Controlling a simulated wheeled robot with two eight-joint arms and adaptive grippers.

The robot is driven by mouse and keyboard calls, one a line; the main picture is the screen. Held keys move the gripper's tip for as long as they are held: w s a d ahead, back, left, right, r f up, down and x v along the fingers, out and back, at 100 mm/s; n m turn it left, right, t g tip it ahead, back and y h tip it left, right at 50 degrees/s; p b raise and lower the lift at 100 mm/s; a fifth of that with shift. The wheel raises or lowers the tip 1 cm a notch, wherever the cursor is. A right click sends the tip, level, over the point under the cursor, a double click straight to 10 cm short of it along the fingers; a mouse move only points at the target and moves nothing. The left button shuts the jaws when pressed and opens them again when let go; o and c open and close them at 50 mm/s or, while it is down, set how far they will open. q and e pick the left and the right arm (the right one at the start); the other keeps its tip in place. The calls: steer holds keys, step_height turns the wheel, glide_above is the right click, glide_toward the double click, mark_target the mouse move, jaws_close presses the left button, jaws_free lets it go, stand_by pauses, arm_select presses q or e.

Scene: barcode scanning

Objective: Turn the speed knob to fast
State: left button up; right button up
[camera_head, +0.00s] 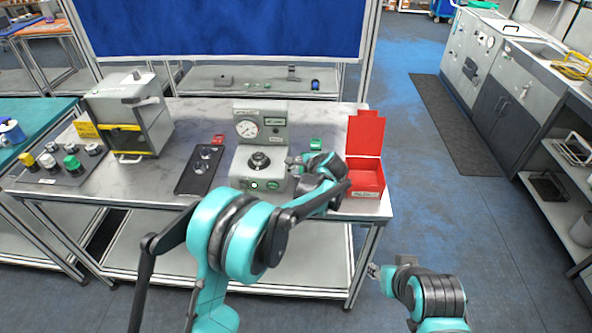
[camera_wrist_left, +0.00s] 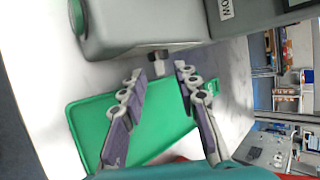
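The grey machine (camera_head: 237,170) stands on the table, with a round gauge (camera_head: 247,128) and a dark round knob (camera_head: 260,161) on its front. My left gripper (camera_head: 294,162) is close to the machine's right side. In the left wrist view the left gripper (camera_wrist_left: 160,75) is open, its fingers apart. A small dark-and-grey part (camera_wrist_left: 158,60) on the machine's side shows between and just beyond the fingertips; I cannot tell if it is the speed knob. A label ending in "OW" (camera_wrist_left: 226,9) is partly visible. My right gripper (camera_head: 375,271) is away from the table; its fingers are too small to judge.
A green tray (camera_wrist_left: 85,125) lies beyond the left fingers, mostly hidden by the arm in the head view. An open red box (camera_head: 366,135) is right of the machine. A black tray (camera_head: 190,182) and a grey-yellow case (camera_head: 155,130) stand left.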

mark_target(292, 168)
arm_select(q)
steer(key=shift+x, duration=1.25)
steer(key=shift+a, duration=0.1)
jaws_close()
steer(key=shift+r, duration=0.1)
